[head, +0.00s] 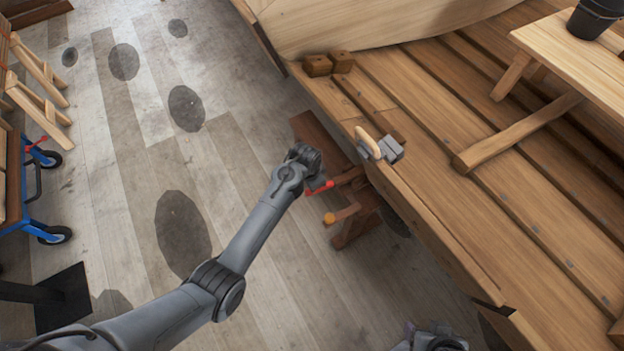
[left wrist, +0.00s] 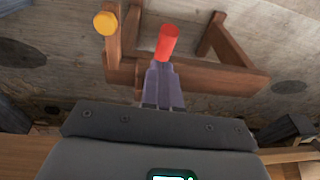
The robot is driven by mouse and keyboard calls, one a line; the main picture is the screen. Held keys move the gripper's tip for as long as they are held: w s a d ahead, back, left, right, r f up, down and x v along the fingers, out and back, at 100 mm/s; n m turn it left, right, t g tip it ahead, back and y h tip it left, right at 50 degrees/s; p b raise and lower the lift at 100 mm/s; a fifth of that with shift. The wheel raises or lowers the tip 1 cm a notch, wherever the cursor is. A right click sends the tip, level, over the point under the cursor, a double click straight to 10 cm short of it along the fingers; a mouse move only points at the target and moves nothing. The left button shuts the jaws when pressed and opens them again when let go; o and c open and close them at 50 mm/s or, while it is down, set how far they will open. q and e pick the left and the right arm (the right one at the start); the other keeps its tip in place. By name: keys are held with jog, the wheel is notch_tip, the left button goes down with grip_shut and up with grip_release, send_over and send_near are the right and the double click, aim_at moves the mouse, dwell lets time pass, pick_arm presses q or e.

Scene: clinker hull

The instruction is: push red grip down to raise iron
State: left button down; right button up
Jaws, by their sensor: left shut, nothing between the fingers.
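The red grip (head: 320,188) is a short red bar at the end of a lever on a low brown wooden stand (head: 358,222) beside the hull. In the left wrist view the red grip (left wrist: 168,42) stands just beyond my fingertips; I cannot tell whether they touch. My left gripper (left wrist: 163,82) is shut and empty; in the head view its hand (head: 312,178) is at the grip, partly hidden by the wrist. A grey metal block (head: 391,149) with a pale wooden handle (head: 368,142) sits on the hull's edge; I cannot tell whether it is the iron.
An orange knob (head: 329,218) on the same stand is close to the red grip and also shows in the left wrist view (left wrist: 106,22). The planked hull (head: 440,100) fills the right side. A blue-framed cart (head: 40,190) stands far left. The floor between is clear.

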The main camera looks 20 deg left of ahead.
aim_at(309, 192)
pick_arm(q)
jog(key=shift+s+a+f+b, duration=0.1)
jog(key=shift+a+f+b, duration=0.2)
jog(key=shift+f, duration=0.5)
jog(key=shift+s+a+f+b, duration=0.15)
jog(key=shift+a+f, duration=0.2)
jog(key=shift+f, duration=0.45)
pick_arm(e)
jog(key=shift+f, duration=0.65)
